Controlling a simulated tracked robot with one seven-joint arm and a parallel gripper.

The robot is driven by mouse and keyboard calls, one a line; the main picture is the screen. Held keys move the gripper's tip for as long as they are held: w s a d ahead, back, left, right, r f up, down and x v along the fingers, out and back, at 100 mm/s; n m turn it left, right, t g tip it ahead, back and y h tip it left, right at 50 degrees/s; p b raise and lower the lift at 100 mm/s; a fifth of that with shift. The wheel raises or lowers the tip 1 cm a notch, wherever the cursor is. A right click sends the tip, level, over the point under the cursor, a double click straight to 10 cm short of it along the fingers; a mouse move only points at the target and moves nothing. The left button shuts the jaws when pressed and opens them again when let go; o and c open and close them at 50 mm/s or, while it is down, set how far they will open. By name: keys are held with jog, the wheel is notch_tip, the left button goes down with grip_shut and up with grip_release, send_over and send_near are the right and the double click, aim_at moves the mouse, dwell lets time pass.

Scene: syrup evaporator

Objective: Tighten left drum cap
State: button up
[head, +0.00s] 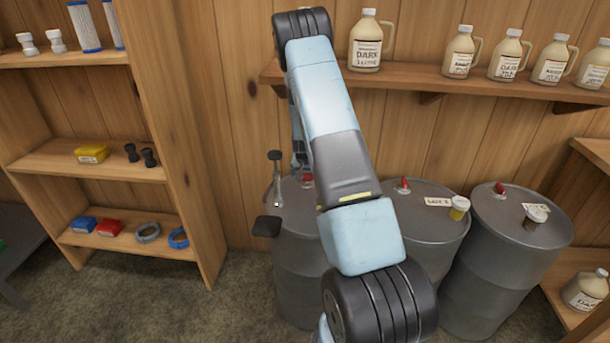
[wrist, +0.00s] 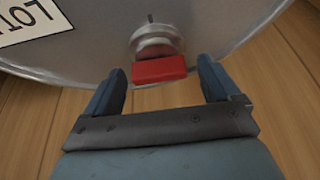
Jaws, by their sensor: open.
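The left drum (head: 300,255) is a grey metal barrel, partly hidden behind my arm in the head view. Its red cap (head: 307,179) shows on the top beside my arm. In the wrist view the red cap (wrist: 160,69) is a block-shaped piece at a round silver fitting (wrist: 156,42) on the grey drum top (wrist: 210,30). My gripper (wrist: 162,66) is open, with one blue finger to each side of the cap. Gaps show between cap and fingers. In the head view my gripper is mostly hidden behind my arm.
A wall shelf (head: 450,88) with syrup jugs hangs above. A shelf unit (head: 190,200) stands left; floor between is clear.

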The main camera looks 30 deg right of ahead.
jog(key=shift+a, duration=0.1)
jog(key=c, duration=1.1)
jog(key=shift+o, duration=0.2)
jog(key=shift+w+a+m, duration=0.1)
jog(key=shift+m, duration=0.3)
jog(key=m, duration=0.1)
jog(key=m+g+h, duration=0.1)
jog(key=m, duration=0.1)
jog(key=shift+w+a+m, duration=0.1)
jog(key=shift+a+m, duration=0.05)
jog(key=shift+m, duration=0.15)
jog(key=m+g, duration=0.1)
jog(key=m, duration=0.1)
jog(key=m+g+h, duration=0.1)
jog(key=m, duration=0.2)
jog(key=shift+w+a+m, duration=0.1)
jog(key=shift+w+m, duration=0.1)
jog(key=shift+m, duration=0.1)
jog(key=m+g, duration=0.1)
jog(key=m, duration=0.1)
jog(key=m+g, duration=0.1)
jog(key=m, duration=0.2)
jog(key=shift+w, duration=0.15)
jog(key=shift+d+r+m+g+y, duration=0.15)
jog(key=shift+m+g, duration=0.15)
jog(key=shift+m, duration=0.5)
jog(key=shift+d+f+m+g+y, duration=0.15)
jog(key=shift+m+g, duration=0.15)
jog(key=shift+m, duration=0.5)
jog(key=shift+r, duration=0.15)
